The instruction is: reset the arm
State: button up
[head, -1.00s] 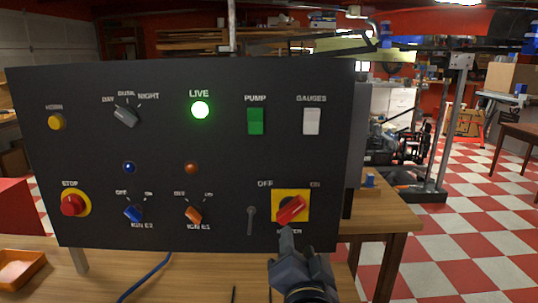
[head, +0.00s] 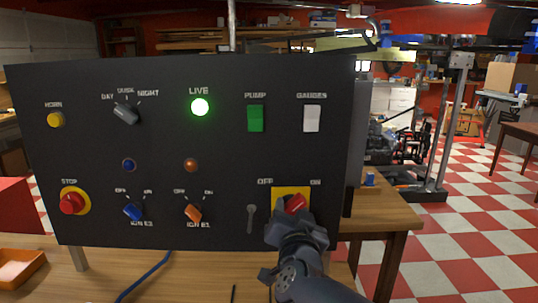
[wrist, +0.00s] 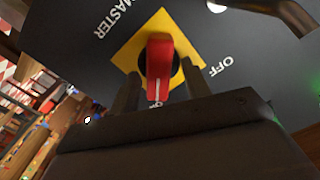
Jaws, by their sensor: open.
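My gripper (head: 292,222) is at the lower right of the black control panel (head: 225,150), in front of the red master switch (head: 295,204) on its yellow plate (head: 278,196). In the wrist view my gripper (wrist: 160,90) is open, with one finger on each side of the red handle (wrist: 159,62). I cannot tell whether the fingers touch it. In the head view the gripper hides the lower part of the switch and the MASTER label. The LIVE lamp (head: 201,107) glows green.
A small grey toggle (head: 251,217) sits just left of my gripper. An orange ignition knob (head: 193,212), a blue knob (head: 133,211) and a red stop button (head: 72,203) line the lower panel. An orange tray (head: 20,268) and a blue cable (head: 145,277) lie on the wooden bench.

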jog(key=shift+n+p, duration=0.55)
jog(key=shift+n, duration=0.85)
jog(key=shift+s, duration=0.1)
